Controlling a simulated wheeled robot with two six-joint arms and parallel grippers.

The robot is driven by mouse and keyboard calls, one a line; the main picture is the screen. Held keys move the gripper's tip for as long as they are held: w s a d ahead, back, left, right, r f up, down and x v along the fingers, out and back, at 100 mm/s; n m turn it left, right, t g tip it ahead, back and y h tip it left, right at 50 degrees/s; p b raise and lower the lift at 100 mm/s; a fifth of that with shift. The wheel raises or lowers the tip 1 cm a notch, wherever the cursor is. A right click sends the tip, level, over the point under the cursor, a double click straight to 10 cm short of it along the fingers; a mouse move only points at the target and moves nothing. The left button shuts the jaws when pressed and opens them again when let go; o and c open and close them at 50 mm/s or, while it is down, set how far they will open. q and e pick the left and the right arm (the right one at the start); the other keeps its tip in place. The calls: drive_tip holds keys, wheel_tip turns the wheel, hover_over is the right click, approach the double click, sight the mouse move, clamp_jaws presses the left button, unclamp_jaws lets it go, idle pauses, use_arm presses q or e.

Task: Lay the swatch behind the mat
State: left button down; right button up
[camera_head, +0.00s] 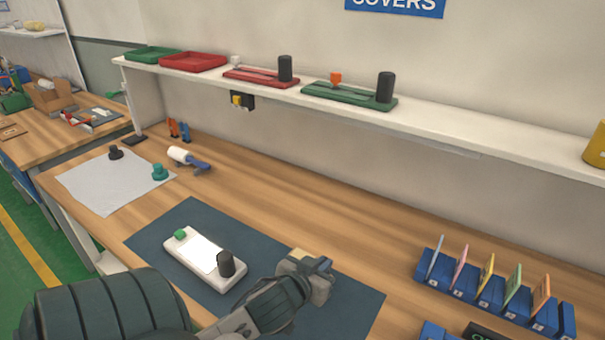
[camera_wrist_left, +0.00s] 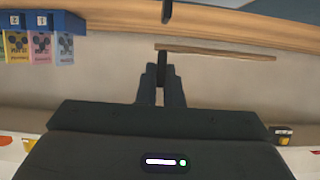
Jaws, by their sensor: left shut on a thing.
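The blue-grey mat (camera_head: 165,232) lies on the bench, with a white device (camera_head: 190,259) on it that carries a green knob and a black knob. My left gripper (camera_head: 322,264) is above the right half of the mat, its fingers pointing toward the wall side. It is shut on the swatch, which shows in the left wrist view as a thin tan strip (camera_wrist_left: 220,52), nearly edge-on, at the fingertips (camera_wrist_left: 162,75). In the head view the gripper mostly hides the swatch. My right gripper is not in view.
Blue holders with upright coloured cards (camera_head: 485,277) stand at the right. A pale grey sheet (camera_head: 105,188) with two knobs and a white-and-blue tool (camera_head: 189,158) are at the left. A white shelf (camera_head: 450,122) overhangs the back. The bench strip behind the mat (camera_head: 290,205) is clear.

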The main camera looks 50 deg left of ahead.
use_arm(q)
drive_tip(key=w, duration=0.2)
drive_tip(key=w+p, duration=0.1)
drive_tip(key=w, duration=0.2)
drive_tip(key=w+a+p, duration=0.1)
drive_tip(key=w, duration=0.2)
drive_tip(key=shift+w+f, duration=0.1)
drive_tip(key=shift+f, duration=0.05)
drive_tip(key=w, duration=0.2)
drive_tip(key=w+p, duration=0.1)
drive_tip(key=w, duration=0.1)
drive_tip(key=w+a+f+p, duration=0.1)
drive_tip(key=w, duration=0.2)
drive_tip(key=shift+w+f, duration=0.1)
drive_tip(key=shift+w, duration=0.15)
drive_tip(key=shift+f, duration=0.25)
wheel_tip(320, 180, down, 2)
drive_tip(key=shift+f+p, duration=0.15)
drive_tip(key=shift+p, duration=0.45)
drive_tip(key=shift+f, duration=0.4)
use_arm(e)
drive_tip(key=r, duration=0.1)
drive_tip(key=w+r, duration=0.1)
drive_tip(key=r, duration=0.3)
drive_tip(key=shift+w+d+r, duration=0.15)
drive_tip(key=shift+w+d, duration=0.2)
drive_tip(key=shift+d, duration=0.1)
